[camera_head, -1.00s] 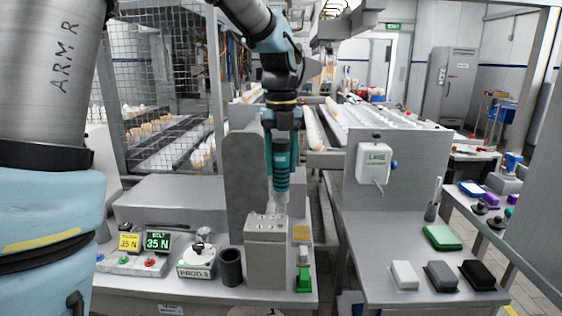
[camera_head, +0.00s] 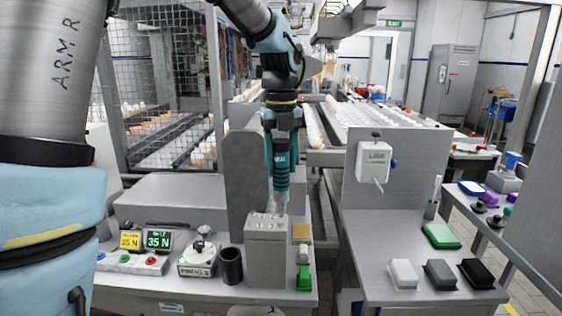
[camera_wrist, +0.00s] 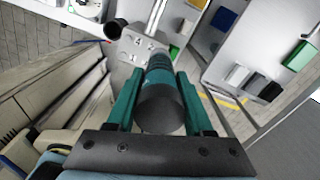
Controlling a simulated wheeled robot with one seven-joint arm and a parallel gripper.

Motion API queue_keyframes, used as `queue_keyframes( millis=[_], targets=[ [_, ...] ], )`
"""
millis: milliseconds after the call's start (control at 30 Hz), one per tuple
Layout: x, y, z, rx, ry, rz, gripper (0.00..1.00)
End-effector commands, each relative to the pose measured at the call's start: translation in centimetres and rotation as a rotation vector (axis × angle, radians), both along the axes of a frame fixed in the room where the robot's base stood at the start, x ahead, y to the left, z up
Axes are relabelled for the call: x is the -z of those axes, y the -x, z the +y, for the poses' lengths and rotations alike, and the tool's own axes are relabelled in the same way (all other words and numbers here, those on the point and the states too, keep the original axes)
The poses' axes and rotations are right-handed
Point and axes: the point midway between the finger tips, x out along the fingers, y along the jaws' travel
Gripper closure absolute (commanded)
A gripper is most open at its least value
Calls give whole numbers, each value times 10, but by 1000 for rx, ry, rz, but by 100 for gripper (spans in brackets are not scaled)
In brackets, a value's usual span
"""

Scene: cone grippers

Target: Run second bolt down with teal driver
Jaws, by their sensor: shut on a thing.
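The teal driver (camera_head: 281,186) is upright in my gripper (camera_head: 281,160), above the grey block (camera_head: 267,260) on the near bench. Its thin shaft reaches down to the right part of the block's top. In the wrist view the driver's dark round end (camera_wrist: 160,110) sits between my two teal fingers (camera_wrist: 157,82), and the block's marked top (camera_wrist: 128,46) shows beyond it. My gripper is shut on the driver. The bolts are too small to tell apart, and I cannot tell whether the tip is seated on one.
Left of the block stand a dark cup (camera_head: 230,267), a dial device (camera_head: 197,262) and a green display (camera_head: 158,241) reading 35 N. A green item (camera_head: 304,279) lies close on the right. A grey upright panel (camera_head: 247,165) stands behind. The right bench holds several coloured blocks.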

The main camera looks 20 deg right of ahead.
Motion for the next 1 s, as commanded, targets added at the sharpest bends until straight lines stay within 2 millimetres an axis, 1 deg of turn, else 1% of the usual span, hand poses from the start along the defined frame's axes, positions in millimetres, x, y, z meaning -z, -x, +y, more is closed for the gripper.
queue_keyframes(
  millis=[1000],
  targets=[
    [14, 0, 0, 0, 0, -1, 100]
  ],
)
